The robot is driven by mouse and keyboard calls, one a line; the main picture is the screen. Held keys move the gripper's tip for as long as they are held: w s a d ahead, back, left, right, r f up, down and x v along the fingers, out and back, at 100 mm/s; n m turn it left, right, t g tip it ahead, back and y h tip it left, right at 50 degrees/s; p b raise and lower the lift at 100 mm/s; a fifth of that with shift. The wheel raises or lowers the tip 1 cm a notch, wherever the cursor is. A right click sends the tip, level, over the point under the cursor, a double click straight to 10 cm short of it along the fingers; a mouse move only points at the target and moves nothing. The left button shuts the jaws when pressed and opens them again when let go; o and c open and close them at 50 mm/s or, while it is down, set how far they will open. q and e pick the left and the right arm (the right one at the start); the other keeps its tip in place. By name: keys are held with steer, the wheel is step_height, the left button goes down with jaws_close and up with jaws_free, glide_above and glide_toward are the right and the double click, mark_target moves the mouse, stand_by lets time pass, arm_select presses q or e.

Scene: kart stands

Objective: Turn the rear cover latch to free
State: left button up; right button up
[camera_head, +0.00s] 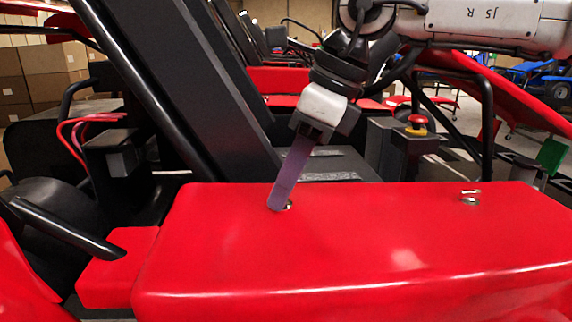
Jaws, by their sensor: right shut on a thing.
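The red rear cover (330,255) fills the lower middle of the head view, with a smooth, flat top. One small metal latch (287,205) sits near its back edge, partly hidden behind my right gripper's fingers. A second silver latch (469,197) stands in plain view farther right on the cover. My right gripper (279,203) reaches down from the top, with its long purplish-grey fingers tilted and their tips at the first latch. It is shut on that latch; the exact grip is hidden. My left gripper is not in view.
A black seat (195,85) and a black slanted bar (150,85) rise behind the cover's left side. A red-topped button (417,121) stands on a black box behind the cover. Cardboard boxes (45,75) are at the far left. More karts stand in the background.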

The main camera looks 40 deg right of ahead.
steer(key=shift+d+r+n+g+p, duration=0.1)
steer(key=shift+r+n+g+p, duration=0.15)
steer(key=shift+n+p, duration=0.45)
steer(key=shift+w+f+n+g+y+p, duration=0.15)
steer(key=shift+n+g+y+p, duration=0.2)
steer(key=shift+n, duration=0.3)
steer(key=shift+s+f+n+g+y+p, duration=0.15)
steer(key=shift+n+p, duration=0.25)
steer(key=shift+n, duration=0.25)
steer(key=shift+w, duration=0.1)
steer(key=o, duration=1)
steer(key=shift+o, duration=0.2)
steer(key=shift+d+r, duration=0.1)
steer(key=shift+r, duration=0.05)
steer(key=v, duration=1)
